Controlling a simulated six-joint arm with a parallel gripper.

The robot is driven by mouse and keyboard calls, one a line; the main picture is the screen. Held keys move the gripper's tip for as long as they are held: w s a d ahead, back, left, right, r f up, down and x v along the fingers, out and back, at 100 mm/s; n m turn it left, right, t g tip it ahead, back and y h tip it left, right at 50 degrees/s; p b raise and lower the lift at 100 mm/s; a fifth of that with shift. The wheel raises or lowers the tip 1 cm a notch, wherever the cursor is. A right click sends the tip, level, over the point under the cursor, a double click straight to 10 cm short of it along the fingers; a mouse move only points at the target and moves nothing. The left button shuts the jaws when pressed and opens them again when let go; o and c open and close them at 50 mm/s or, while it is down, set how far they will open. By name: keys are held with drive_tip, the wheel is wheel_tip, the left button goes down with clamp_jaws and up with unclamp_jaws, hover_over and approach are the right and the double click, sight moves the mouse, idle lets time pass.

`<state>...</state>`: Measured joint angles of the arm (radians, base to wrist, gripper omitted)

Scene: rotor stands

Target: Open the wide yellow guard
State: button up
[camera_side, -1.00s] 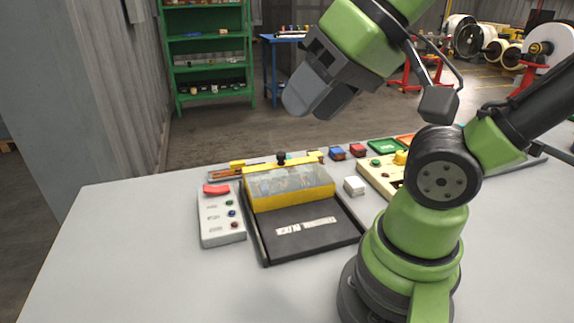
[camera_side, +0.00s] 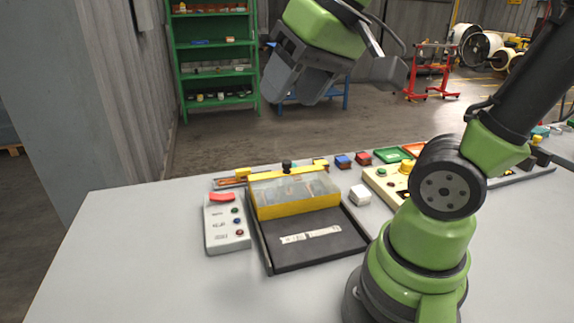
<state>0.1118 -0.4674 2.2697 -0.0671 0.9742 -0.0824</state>
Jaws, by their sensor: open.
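The wide yellow guard (camera_side: 298,210) stands on the back part of a dark base plate (camera_side: 313,252) on the table. It has a yellow frame, a clear panel and a black knob (camera_side: 287,166) at its top edge. It looks closed over what lies behind the panel. My gripper (camera_side: 289,92) is open and empty, high above and behind the guard in the picture, well apart from it. The fingers look grey and blunt.
A grey control box (camera_side: 226,226) with a red switch and several buttons sits left of the base plate. The table's front left is clear.

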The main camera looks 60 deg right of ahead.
drive_tip(key=w+d+g, duration=0.2)
drive_tip(key=w+d, duration=0.3)
drive_tip(key=w, duration=0.1)
drive_tip(key=m+g+h, duration=0.1)
drive_tip(key=m+g, duration=0.1)
drive_tip(key=g, duration=0.2)
hover_over(287, 162)
wheel_tip(287, 162, down, 15)
wheel_tip(287, 162, down, 9)
drive_tip(key=shift+d+f, duration=0.1)
drive_tip(key=shift+f, duration=0.05)
